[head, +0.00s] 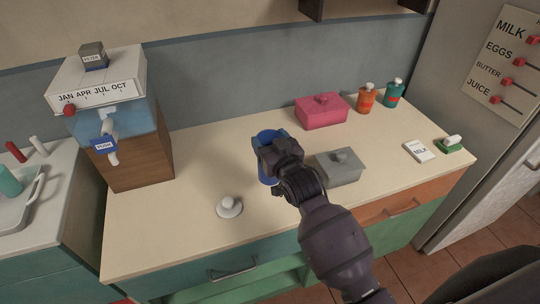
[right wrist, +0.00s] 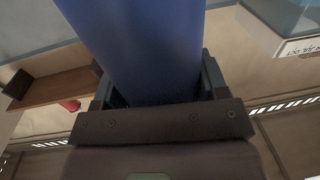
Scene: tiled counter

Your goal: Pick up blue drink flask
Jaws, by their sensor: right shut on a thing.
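The blue drink flask (head: 268,136) is at the middle of the counter in the head view, partly hidden behind my right gripper. Its blue body (right wrist: 150,50) fills the upper middle of the right wrist view, between the two fingers. My right gripper (head: 264,158) is shut on the flask. The right wrist view also shows the gripper (right wrist: 158,92) with a finger on either side of the blue body. Whether the flask's base touches the counter is hidden. My left gripper is not in view.
A white knobbed lid (head: 229,207) lies left of the flask. A grey lidded box (head: 340,168) is close on the right, and a pink box (head: 322,110) stands behind. A water dispenser (head: 115,115) stands at left. Two bottles (head: 366,97) stand at the back right.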

